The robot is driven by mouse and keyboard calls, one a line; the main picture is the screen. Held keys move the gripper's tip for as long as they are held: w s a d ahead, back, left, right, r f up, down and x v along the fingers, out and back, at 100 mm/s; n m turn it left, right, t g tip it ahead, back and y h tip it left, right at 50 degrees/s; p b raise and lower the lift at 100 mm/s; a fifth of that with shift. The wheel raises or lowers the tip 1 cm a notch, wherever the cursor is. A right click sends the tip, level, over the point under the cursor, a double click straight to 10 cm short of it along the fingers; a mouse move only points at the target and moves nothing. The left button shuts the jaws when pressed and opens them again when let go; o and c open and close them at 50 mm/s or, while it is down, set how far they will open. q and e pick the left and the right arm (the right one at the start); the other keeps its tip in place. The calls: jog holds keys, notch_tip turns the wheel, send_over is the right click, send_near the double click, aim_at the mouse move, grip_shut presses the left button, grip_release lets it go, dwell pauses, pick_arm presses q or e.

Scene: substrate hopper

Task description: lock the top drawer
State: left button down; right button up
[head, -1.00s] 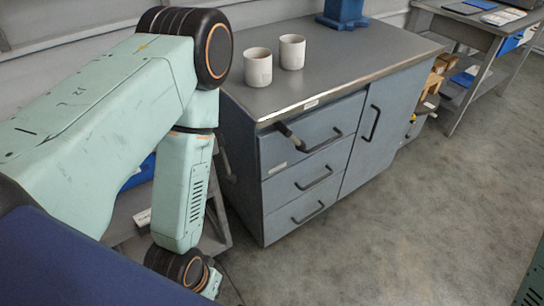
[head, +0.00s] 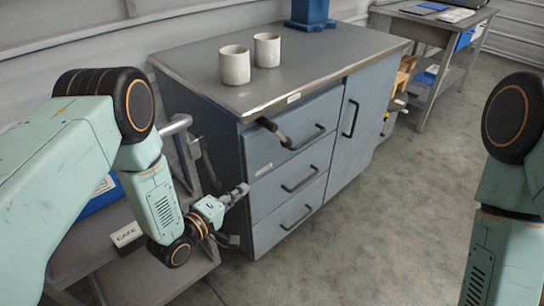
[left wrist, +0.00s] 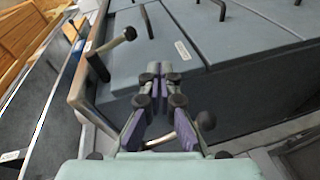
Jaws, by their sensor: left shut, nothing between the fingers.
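The top drawer (head: 300,140) is the uppermost of the blue-grey drawers in the cabinet; its front looks flush with those below. A dark-ended lever (head: 268,125) sticks out at its upper left, just under the countertop edge; the lever also shows in the left wrist view (left wrist: 115,43). My left gripper (head: 241,191) is shut and empty, low beside the cabinet's left front corner, below the lever and apart from it. In the left wrist view the closed fingers (left wrist: 160,70) point toward the drawer fronts. My right arm shows at the right edge, but its gripper is out of view.
Two pale cups (head: 235,65) and a blue stand (head: 310,12) are on the countertop (head: 330,48). A grey cart (head: 160,275) stands left of the cabinet, close to my left arm. Drawer handles (head: 300,180) protrude. Floor (head: 390,220) in front is clear.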

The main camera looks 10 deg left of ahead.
pick_arm(q)
jog(key=r, duration=0.1)
jog(key=w+r+n+t+h, duration=0.1)
jog(key=w+r, duration=0.1)
jog(key=shift+d+n+t+h, duration=0.3)
jog(key=shift+d+h, duration=0.05)
jog(key=shift+h, duration=0.05)
jog(key=shift+s+r, duration=0.1)
jog(key=shift+s, duration=0.05)
